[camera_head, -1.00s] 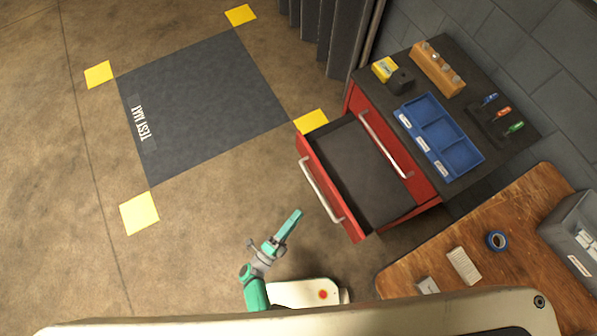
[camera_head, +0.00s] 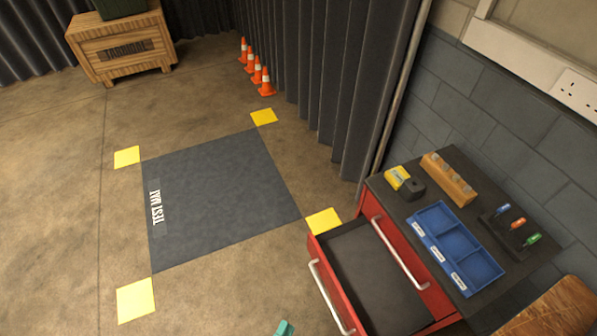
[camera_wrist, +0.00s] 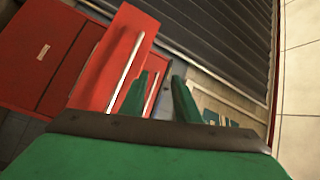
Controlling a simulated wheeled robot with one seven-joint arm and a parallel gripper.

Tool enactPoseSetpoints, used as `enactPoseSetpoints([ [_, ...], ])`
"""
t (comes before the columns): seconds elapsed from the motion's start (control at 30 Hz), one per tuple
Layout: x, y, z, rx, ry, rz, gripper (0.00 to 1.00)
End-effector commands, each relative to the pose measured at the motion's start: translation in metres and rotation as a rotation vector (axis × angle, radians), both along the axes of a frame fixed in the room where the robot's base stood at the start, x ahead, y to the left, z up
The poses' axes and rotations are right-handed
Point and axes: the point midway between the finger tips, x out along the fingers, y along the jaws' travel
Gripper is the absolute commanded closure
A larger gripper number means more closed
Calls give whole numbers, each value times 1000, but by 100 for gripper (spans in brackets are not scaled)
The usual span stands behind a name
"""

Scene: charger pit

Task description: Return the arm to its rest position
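My gripper shows in the wrist view (camera_wrist: 160,82), its two green fingers apart with nothing between them. In the head view only a small teal tip of my arm (camera_head: 284,328) shows at the bottom edge; the rest is out of frame. The red tool cabinet (camera_head: 398,258) stands at the right, its top drawer (camera_head: 365,275) pulled open and its dark floor empty where visible. In the wrist view a red drawer front (camera_wrist: 118,55) with a silver handle lies beyond the fingers, left of centre; I cannot tell the distance.
On the cabinet top are a blue tray (camera_head: 455,245), a wooden block (camera_head: 448,180) and screwdrivers (camera_head: 515,225). A wooden table corner (camera_head: 565,310) is at lower right. The dark test mat (camera_head: 220,200) lies on open floor; cones (camera_head: 256,70) and a crate (camera_head: 125,45) stand behind.

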Motion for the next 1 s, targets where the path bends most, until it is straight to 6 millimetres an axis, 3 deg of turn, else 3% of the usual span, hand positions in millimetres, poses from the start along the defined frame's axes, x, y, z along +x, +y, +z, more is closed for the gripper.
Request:
enactPoseSetpoints([
  [0.27, -39, -2, 87, -347, 204, 200, 71],
  [0.6, -75, -29, 194, -898, 465, 411, 71],
  [0.8, -83, -41, 229, -1090, 548, 469, 71],
  [1.0, -84, -43, 235, -1127, 564, 478, 71],
])
